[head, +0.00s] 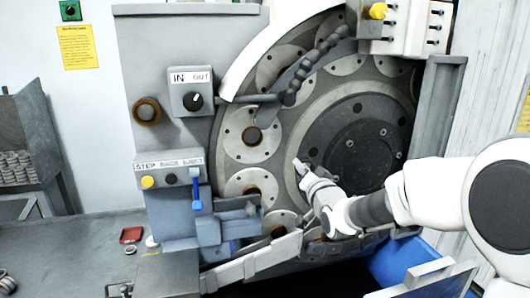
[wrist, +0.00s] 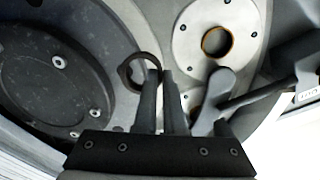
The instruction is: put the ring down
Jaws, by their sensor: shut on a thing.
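My gripper (wrist: 160,73) is shut on a dark ring (wrist: 122,75) in the wrist view. The ring's band sticks out to the left of the fingertips, in front of the grinder's face. In the head view my gripper (head: 299,165) is in front of the large dark central disc (head: 360,155), at its left edge. I cannot make out the held ring in the head view.
Pale round plates with holes (head: 249,135) surround the disc; one plate (wrist: 185,40) shows right of my fingers in the wrist view. A jointed hose (head: 310,65), a blue lever (head: 197,190) and a metal chute (head: 255,262) are near. A blue bin (head: 395,262) stands below.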

